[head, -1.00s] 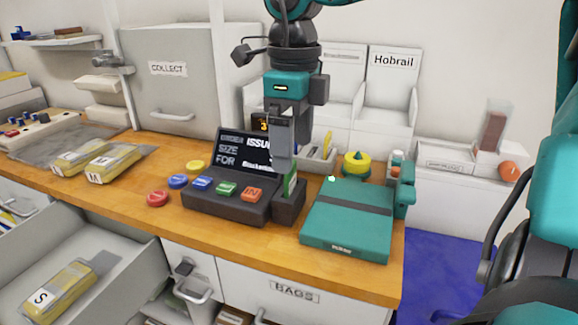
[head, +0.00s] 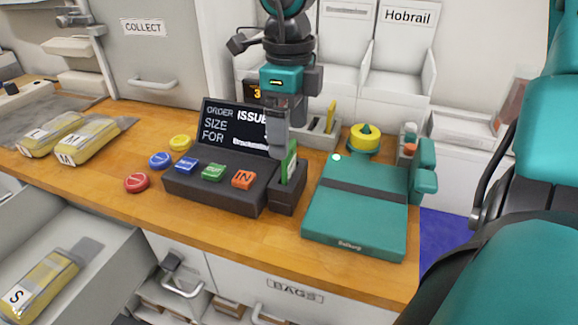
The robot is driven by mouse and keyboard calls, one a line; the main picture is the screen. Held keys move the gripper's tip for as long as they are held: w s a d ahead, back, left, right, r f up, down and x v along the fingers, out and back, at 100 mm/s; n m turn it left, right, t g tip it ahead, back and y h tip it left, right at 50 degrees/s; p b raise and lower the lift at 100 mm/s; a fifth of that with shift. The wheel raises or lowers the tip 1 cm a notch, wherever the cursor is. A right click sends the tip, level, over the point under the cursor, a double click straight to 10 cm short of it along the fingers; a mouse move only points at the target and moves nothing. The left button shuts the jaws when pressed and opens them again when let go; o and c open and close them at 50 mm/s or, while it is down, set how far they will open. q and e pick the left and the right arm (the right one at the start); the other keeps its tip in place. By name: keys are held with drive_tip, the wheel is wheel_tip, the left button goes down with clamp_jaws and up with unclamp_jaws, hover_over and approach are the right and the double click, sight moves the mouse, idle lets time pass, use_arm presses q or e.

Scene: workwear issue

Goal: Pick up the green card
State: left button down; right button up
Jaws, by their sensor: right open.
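The green card (head: 290,161) stands upright in the dark slotted holder (head: 287,198) at the right end of the button console. Its lower part is hidden in the slot. My right gripper (head: 285,131) points down from above, open, with its fingers at the card's upper part. The nearer finger overlaps the card's left side in the picture. I cannot tell whether the card's top is between the fingers or whether they touch it. My left gripper is not in view.
The console (head: 215,187) with coloured buttons and a screen (head: 232,128) is left of the holder. A teal box (head: 356,222) lies close on its right, with a yellow-topped object (head: 365,137) behind. Yellow bags (head: 88,141) lie left. An open drawer (head: 105,262) juts out front left.

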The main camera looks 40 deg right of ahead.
sight(289, 167)
drive_tip(key=shift+f, duration=3.2)
drive_tip(key=shift+c, duration=0.3)
drive_tip(key=c, duration=1.1)
